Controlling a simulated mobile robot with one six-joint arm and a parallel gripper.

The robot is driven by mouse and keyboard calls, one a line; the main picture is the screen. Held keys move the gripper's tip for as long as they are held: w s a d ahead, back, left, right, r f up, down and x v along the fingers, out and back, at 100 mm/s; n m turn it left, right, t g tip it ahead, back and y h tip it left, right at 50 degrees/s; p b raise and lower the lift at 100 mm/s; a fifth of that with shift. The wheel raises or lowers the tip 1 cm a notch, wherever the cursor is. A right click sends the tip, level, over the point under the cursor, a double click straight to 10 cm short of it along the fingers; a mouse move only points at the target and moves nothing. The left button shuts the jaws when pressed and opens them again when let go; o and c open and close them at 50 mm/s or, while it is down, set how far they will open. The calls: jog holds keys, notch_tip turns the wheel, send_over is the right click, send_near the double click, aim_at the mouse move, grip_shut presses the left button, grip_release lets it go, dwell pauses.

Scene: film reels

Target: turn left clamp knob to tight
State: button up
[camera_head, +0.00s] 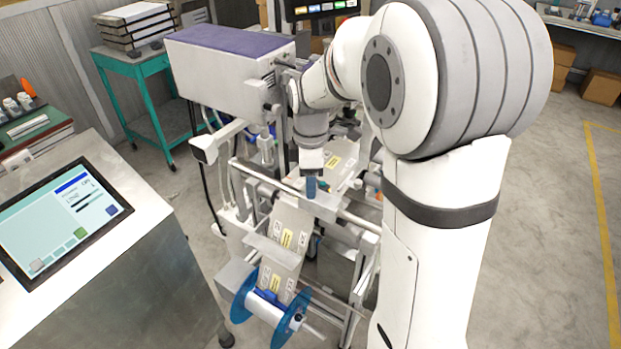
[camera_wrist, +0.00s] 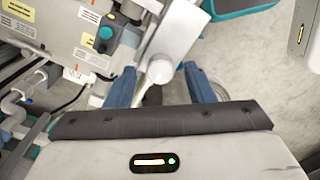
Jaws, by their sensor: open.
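My gripper (camera_head: 311,178) points down over the front of the film machine in the head view. In the wrist view its two blue fingers (camera_wrist: 160,72) are apart, and nothing is held between them. A pale round-ended part of the machine (camera_wrist: 160,70) shows between the fingers, but I cannot tell how far below it is. A small teal knob (camera_wrist: 106,32) on a dark blue block shows left of and beyond the fingers. I cannot tell whether it is the left clamp knob or how it is set. In the head view my gripper and arm hide much of the clamp area.
The labelled film web (camera_head: 287,238) runs down to a blue-flanged reel (camera_head: 243,300) at the front. A metal roller bar (camera_head: 355,219) crosses near my gripper. A console with a screen (camera_head: 62,215) stands at the left, and a teal cart (camera_head: 130,62) behind it.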

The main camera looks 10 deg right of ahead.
jog(key=shift+f, duration=0.35)
jog(key=c, duration=1)
